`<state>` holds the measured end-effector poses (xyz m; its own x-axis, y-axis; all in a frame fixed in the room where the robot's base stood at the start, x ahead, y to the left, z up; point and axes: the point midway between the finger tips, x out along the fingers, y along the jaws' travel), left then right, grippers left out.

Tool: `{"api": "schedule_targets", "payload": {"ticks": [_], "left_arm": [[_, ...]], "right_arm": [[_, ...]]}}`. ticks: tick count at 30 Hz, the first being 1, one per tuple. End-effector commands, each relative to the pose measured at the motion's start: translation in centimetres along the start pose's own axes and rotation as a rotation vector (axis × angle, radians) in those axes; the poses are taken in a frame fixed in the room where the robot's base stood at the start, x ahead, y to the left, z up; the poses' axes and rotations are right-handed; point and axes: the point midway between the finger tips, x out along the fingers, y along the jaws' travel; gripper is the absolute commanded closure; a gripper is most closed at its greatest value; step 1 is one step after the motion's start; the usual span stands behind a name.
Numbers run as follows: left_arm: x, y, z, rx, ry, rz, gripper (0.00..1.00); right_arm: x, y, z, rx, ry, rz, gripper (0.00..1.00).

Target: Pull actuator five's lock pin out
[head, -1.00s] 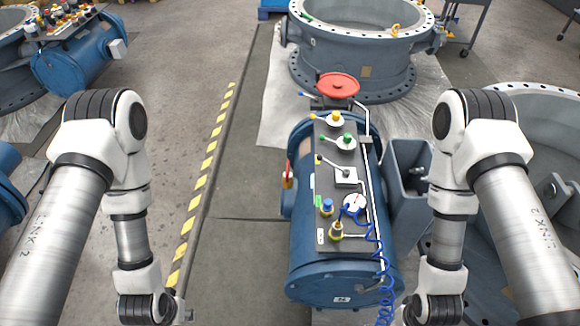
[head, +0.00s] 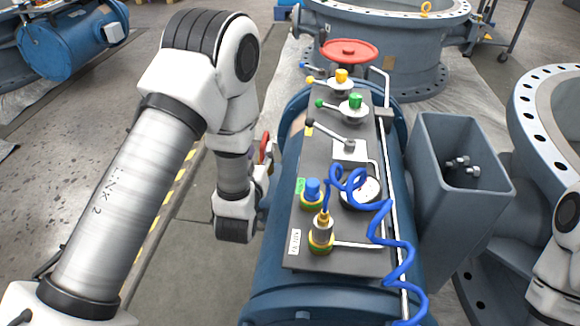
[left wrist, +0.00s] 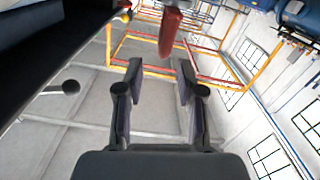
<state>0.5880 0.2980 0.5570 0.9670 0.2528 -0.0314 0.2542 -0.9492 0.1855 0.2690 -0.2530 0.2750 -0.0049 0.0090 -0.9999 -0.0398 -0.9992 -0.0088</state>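Actuator five appears to be the blue cylinder (head: 262,285) with a grey panel on top; I cannot read its tag (head: 294,242) surely. A red handle (head: 265,148), likely the lock pin's, stands at the cylinder's left side, partly hidden by my left arm. In the left wrist view the red handle (left wrist: 169,32) hangs just beyond the fingertips, above the gap between them and apart from both. My left gripper (left wrist: 160,75) is open and empty. In the head view it is mostly hidden behind its own wrist, close to the red handle. My right gripper is out of view.
The panel carries a yellow knob (head: 341,76), a green knob (head: 355,102), a lever (head: 330,133), a blue knob (head: 312,188) and a coiled blue hose (head: 379,225). A red handwheel (head: 349,52) is behind. A grey bin (head: 427,190) stands right.

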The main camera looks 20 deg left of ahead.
Motion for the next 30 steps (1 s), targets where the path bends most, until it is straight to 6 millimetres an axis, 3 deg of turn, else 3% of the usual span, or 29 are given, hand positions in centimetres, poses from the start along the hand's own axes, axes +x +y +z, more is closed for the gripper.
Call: {"api": "schedule_targets", "payload": {"ticks": [1, 3, 8, 19, 28, 29, 30], "left_arm": [[0.2, -0.3, 1.9, -0.003, 0.013, 0.004, 0.62], [0.4, -0.2, 1.8, -0.006, 0.025, 0.007, 0.62], [1.2, -0.1, 1.3, -0.01, 0.033, 0.008, 0.62], [7.6, -0.1, 1.2, -0.009, 0.03, 0.006, 0.62], [8.3, 0.0, 1.0, -0.007, 0.027, 0.008, 0.62], [8.3, 0.0, 1.0, -0.007, 0.027, 0.007, 0.69], [8.3, 0.0, 1.1, -0.007, 0.027, 0.007, 0.84]], "right_arm": [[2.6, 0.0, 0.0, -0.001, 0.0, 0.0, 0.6], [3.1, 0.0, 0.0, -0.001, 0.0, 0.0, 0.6], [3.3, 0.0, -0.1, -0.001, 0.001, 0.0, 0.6], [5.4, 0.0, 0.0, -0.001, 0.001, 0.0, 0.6], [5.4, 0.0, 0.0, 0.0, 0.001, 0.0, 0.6], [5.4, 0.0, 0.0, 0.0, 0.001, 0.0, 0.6], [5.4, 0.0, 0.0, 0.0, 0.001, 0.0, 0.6]]}}
